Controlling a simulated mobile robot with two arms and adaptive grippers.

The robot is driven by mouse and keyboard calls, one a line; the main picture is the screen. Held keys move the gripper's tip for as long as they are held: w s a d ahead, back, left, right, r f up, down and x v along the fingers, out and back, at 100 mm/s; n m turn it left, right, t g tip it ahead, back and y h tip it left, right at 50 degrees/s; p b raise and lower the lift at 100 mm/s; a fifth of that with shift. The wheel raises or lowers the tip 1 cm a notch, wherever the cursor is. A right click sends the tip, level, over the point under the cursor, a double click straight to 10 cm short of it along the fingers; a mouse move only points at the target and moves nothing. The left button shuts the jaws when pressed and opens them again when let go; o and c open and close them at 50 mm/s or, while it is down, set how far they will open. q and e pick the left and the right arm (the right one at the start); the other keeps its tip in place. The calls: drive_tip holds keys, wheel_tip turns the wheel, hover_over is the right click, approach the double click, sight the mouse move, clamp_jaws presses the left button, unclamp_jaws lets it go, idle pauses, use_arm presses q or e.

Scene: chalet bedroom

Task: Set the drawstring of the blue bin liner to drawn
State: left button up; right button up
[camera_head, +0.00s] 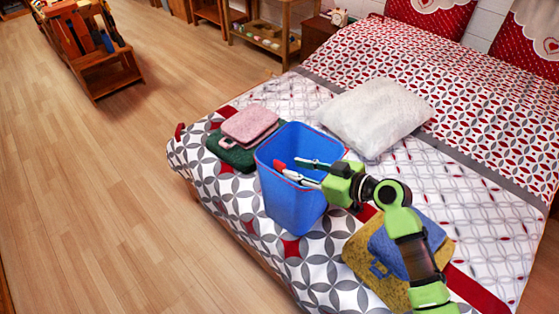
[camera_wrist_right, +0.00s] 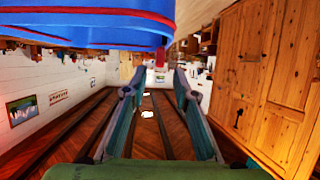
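The blue bin liner (camera_head: 290,206) looks like an open, upright tub and stands near the left edge of the bed. In the right wrist view its blue side (camera_wrist_right: 80,30) fills the top, with a red band along it. A small red tab (camera_wrist_right: 160,57), probably the drawstring end, sticks out from it. The tab seems to show as a red piece (camera_head: 279,165) in the head view. My right gripper (camera_head: 296,169) is over the liner's opening, close to this red piece. In the right wrist view its fingers (camera_wrist_right: 152,82) are apart with nothing between them. My left gripper is not in view.
Folded pink (camera_head: 249,124) and green (camera_head: 232,154) cloths lie left of the liner. A white pillow (camera_head: 374,114) lies behind it. A yellow and blue folded item (camera_head: 362,262) lies on the bed (camera_head: 480,215) under my right arm. Open wooden floor (camera_head: 100,200) is at left.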

sight(285, 166)
drive_tip(key=p+x, duration=0.1)
drive_tip(key=x, duration=0.6)
drive_tip(key=shift+f, duration=0.1)
clamp_jaws()
